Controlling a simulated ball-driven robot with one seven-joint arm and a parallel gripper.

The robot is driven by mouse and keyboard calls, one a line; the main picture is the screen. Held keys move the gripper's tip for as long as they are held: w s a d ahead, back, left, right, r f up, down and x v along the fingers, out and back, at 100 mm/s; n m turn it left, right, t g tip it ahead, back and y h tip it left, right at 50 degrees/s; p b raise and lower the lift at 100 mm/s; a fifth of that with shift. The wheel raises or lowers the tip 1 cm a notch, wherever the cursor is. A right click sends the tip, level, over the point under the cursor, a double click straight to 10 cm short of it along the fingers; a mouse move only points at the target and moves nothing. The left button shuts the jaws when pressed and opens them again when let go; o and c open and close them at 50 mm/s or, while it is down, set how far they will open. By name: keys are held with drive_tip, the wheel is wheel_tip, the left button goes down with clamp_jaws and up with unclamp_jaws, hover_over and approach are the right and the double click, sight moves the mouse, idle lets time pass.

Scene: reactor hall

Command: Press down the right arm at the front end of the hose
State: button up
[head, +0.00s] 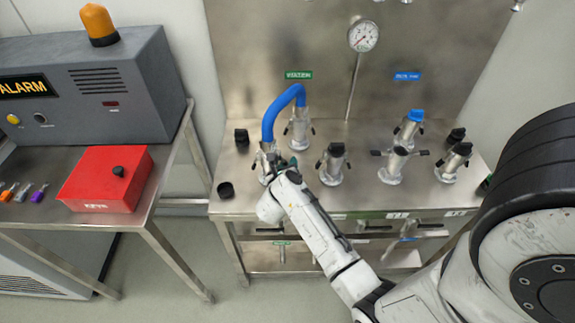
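The blue hose (284,105) arches between two metal couplings on the steel bench. Its rear end sits on the rear coupling (298,128), its front end on the front coupling (268,154). Dark cam arms show at the sides of the couplings. The right arm at the front end is small and partly covered by my wrist, so I cannot tell whether it is up or down. My gripper (288,172) is right at the front coupling, on its right side. Its fingers are mostly hidden behind my wrist, and contact with the arm cannot be made out.
Other metal couplings stand to the right, one with a blue cap (416,115) and one with arms spread sideways (397,160). Loose black caps (226,190) lie on the steel bench (240,208). A gauge (363,36) is on the back panel. A red box (105,180) sits on the left table.

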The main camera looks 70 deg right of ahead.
drive_tip(key=shift+w+a+r, duration=0.1)
drive_tip(key=shift+w, duration=0.15)
idle(0.3)
